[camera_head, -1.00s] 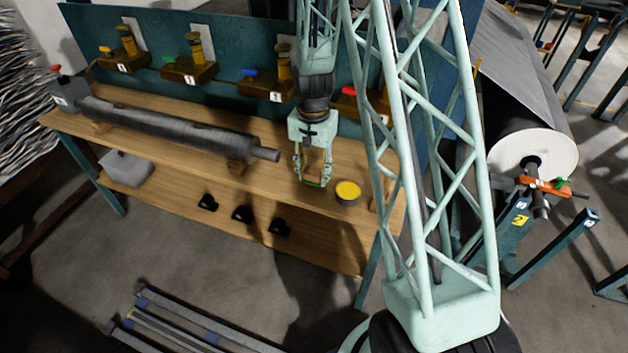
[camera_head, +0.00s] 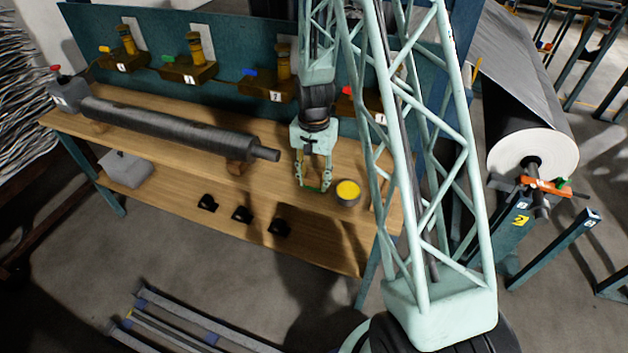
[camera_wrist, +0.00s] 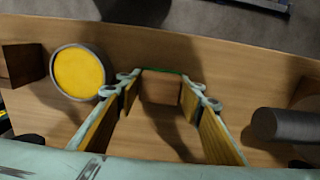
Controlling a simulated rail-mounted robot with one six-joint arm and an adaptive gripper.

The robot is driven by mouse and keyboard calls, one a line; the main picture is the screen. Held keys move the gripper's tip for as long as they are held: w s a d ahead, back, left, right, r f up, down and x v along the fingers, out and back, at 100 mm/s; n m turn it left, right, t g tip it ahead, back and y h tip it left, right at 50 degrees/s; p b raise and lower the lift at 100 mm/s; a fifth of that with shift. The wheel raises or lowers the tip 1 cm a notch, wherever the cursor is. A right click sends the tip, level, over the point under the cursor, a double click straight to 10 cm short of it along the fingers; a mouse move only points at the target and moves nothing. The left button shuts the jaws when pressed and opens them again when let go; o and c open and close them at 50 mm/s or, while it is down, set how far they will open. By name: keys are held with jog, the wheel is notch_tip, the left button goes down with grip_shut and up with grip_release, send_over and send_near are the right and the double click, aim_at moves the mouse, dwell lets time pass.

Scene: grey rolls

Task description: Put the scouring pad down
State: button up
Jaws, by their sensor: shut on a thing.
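The scouring pad is a thin green strip (camera_wrist: 161,71) seen nearly edge-on between my fingertips in the wrist view. In the head view it shows as a small green line (camera_head: 316,188) at the finger ends. My gripper (camera_head: 314,185) is shut on the pad, fingers pointing down over the wooden bench top (camera_head: 262,185). The pad is close to the wood; I cannot tell whether it touches. A round tin with a yellow top (camera_head: 347,191) stands just right of my gripper, apart from it; it also shows at left in the wrist view (camera_wrist: 78,73).
A long grey roll (camera_head: 170,128) lies on supports on the bench, its shaft end left of my gripper. Valve blocks (camera_head: 268,86) line the back panel. Bare wood lies around the fingertips.

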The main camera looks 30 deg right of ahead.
aim_at(314, 177)
jog(key=shift+f, duration=0.15)
jog(key=o, duration=0.9)
jog(key=shift+o, duration=0.2)
notch_tip(314, 177, up, 11)
jog(key=shift+f+p, duration=0.1)
jog(key=shift+p, duration=0.55)
jog(key=shift+r, duration=0.75)
